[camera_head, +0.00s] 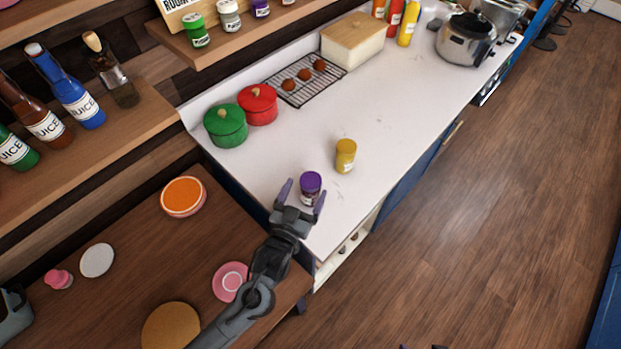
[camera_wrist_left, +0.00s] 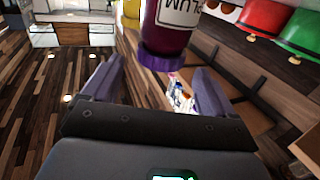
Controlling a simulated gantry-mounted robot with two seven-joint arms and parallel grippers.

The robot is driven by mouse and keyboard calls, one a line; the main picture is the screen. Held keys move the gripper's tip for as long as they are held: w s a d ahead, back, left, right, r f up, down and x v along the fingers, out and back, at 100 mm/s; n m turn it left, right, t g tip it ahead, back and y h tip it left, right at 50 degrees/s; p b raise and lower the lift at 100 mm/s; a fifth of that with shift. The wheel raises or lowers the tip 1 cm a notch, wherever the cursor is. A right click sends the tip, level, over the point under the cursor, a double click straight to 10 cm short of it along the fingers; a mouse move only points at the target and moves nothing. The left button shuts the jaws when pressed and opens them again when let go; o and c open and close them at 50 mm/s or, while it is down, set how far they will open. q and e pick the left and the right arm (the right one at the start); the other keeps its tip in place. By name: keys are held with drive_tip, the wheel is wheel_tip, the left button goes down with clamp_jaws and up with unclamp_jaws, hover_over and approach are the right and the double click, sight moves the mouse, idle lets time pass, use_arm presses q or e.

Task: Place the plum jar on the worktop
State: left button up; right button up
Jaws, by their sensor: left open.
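The plum jar (camera_head: 309,188), with a purple lid and a white label, stands upright near the worktop's near end. My left gripper (camera_head: 303,196) is open, its two purple-grey fingers on either side of the jar in the head view. In the left wrist view the jar (camera_wrist_left: 168,30) appears upside down, its lid just beyond the gap between the open fingers (camera_wrist_left: 155,85). I see no clear contact between fingers and jar. The white worktop (camera_head: 390,120) runs from the jar toward the upper right. My right gripper is not identifiable in either view.
A yellow jar (camera_head: 346,157) stands just right of the plum jar. Green (camera_head: 226,126) and red (camera_head: 258,104) pots, a wire rack (camera_head: 294,95) and a lidded box (camera_head: 353,42) line the worktop's back. Clear worktop lies beyond the yellow jar.

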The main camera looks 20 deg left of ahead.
use_arm(q)
drive_tip(key=s+a+f+g, duration=0.1)
drive_tip(key=s+g, duration=0.3)
drive_tip(key=s, duration=0.4)
drive_tip(key=s+a+f+m+g, duration=0.1)
drive_tip(key=s+a+f+g, duration=0.1)
drive_tip(key=s+g, duration=0.3)
drive_tip(key=s+a+f+m+g, duration=0.1)
drive_tip(key=s+g, duration=0.4)
drive_tip(key=s, duration=0.6)
wheel_tip(320, 180, down, 2)
drive_tip(key=shift+s+a+f, duration=0.2)
drive_tip(key=shift+a+f, duration=0.05)
drive_tip(key=shift+a, duration=0.5)
wheel_tip(320, 180, up, 23)
drive_tip(key=p, duration=2.3)
